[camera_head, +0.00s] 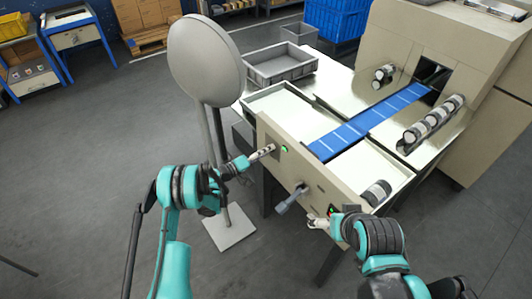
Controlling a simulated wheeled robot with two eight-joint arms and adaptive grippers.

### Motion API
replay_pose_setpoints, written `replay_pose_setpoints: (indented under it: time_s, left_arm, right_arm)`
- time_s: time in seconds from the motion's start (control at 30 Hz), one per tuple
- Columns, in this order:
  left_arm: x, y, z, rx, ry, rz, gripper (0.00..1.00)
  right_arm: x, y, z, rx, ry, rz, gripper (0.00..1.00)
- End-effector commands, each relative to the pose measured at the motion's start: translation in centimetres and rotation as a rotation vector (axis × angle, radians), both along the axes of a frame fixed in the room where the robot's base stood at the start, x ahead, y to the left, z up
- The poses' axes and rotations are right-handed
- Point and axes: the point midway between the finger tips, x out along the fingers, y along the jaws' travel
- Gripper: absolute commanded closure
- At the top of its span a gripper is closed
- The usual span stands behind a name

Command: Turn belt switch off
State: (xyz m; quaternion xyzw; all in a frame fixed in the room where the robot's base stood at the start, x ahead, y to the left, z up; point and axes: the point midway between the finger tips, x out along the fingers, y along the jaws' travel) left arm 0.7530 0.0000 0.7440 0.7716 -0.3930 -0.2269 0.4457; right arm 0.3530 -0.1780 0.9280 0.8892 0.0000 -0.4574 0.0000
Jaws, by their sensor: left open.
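The beige front panel (315,187) of the wrapper carries a green-lit switch (284,149) at its left end. A second switch with green and red light (332,210) sits at its right end. I cannot tell which one is the belt switch. My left gripper (268,150) is open, close in front of the left switch; contact cannot be made out. My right gripper (314,222) is just in front of the right switch, partly hidden by my wrist, and its jaws are too small to judge. The blue belt (365,123) runs back into the machine.
A grey lever (290,200) sticks out of the panel between my grippers. A round grey disc on a post (205,60) stands left of the machine, near my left arm. A grey crate (280,66) and rolls (433,117) are farther back. Floor at left is open.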

Motion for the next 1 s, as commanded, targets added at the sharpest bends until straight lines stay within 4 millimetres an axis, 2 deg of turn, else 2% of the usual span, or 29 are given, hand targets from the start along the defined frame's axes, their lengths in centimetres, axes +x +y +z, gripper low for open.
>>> replay_pose_setpoints:
  time_s: [0.13,0.17,0.33,0.67,1.0]
  left_arm:
    - [-0.01,0.01,0.04,0.0,0.0,0.0,0.52]
    - [-0.02,0.0,0.04,0.0,0.0,0.0,0.54]
    - [-0.02,0.01,0.04,0.0,0.0,0.0,0.99]
    - [-0.02,0.0,0.03,-0.012,0.016,0.0,1.0]
    - [-0.02,0.0,0.03,-0.122,0.168,0.0,1.0]
  right_arm:
    - [0.01,0.0,0.04,0.0,0.0,0.0,0.0]
    - [0.01,0.0,0.04,0.0,0.0,0.0,0.0]
    - [0.01,0.0,0.04,0.0,0.0,0.0,0.0]
    - [0.0,0.0,0.04,0.0,0.0,0.0,0.0]
    - [0.0,0.0,0.03,0.0,0.0,0.0,0.0]
